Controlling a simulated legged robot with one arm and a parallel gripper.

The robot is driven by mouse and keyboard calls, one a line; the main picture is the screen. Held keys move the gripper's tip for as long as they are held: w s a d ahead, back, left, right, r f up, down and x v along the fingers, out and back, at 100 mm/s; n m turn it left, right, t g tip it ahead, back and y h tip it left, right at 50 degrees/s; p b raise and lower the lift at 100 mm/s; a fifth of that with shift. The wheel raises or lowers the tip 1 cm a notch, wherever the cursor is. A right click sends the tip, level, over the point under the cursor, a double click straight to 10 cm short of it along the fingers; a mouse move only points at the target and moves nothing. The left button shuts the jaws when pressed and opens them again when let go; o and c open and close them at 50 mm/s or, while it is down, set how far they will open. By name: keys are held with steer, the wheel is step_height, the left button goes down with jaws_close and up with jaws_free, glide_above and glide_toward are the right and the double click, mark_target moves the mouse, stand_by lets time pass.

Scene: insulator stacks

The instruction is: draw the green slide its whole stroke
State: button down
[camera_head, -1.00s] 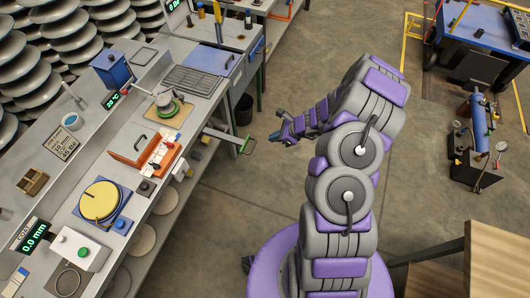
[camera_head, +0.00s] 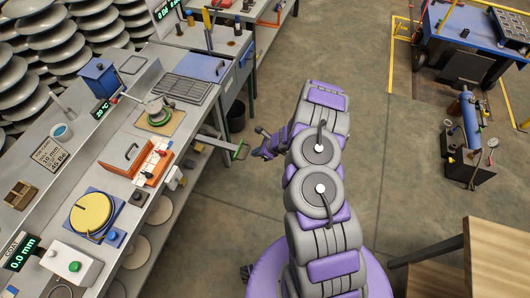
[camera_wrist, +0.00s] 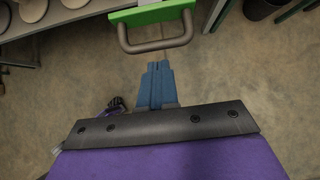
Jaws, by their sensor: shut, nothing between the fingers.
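The green slide (camera_head: 240,151) is the end of a grey bar that juts from the right side of the bench. In the wrist view the green plate (camera_wrist: 151,12) with its grey U-shaped handle (camera_wrist: 157,45) is at the top centre. My gripper (camera_head: 262,146) is just to the right of the slide in the head view. In the wrist view its blue fingers (camera_wrist: 157,68) are together and empty. They point at the handle, and their tips sit just below its bar, apparently apart from it.
The grey bench (camera_head: 175,125) runs along the left with a yellow disc (camera_head: 91,213), an orange box (camera_head: 125,155) and a display (camera_head: 20,252) reading 0.0 mm. A blue-topped cart (camera_head: 470,40) and a wooden table (camera_head: 490,250) stand right.

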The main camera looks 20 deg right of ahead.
mark_target(210, 140)
steer(key=shift+w+a+f, duration=0.15)
steer(key=shift+w+a, duration=0.15)
steer(key=shift+w, duration=0.25)
steer(key=shift+a, duration=0.25)
steer(key=w+a, duration=0.3)
steer(key=a, duration=0.2)
steer(key=w+a, duration=0.4)
steer(key=a, duration=0.1)
steer(key=w+a+b, duration=0.1)
steer(key=w+a, duration=0.3)
steer(key=a, duration=0.1)
steer(key=shift+w+a, duration=0.1)
steer(key=shift+a, duration=0.45)
steer(key=shift+w+d, duration=0.1)
steer(key=shift+d, duration=0.2)
steer(key=shift+a, duration=0.15)
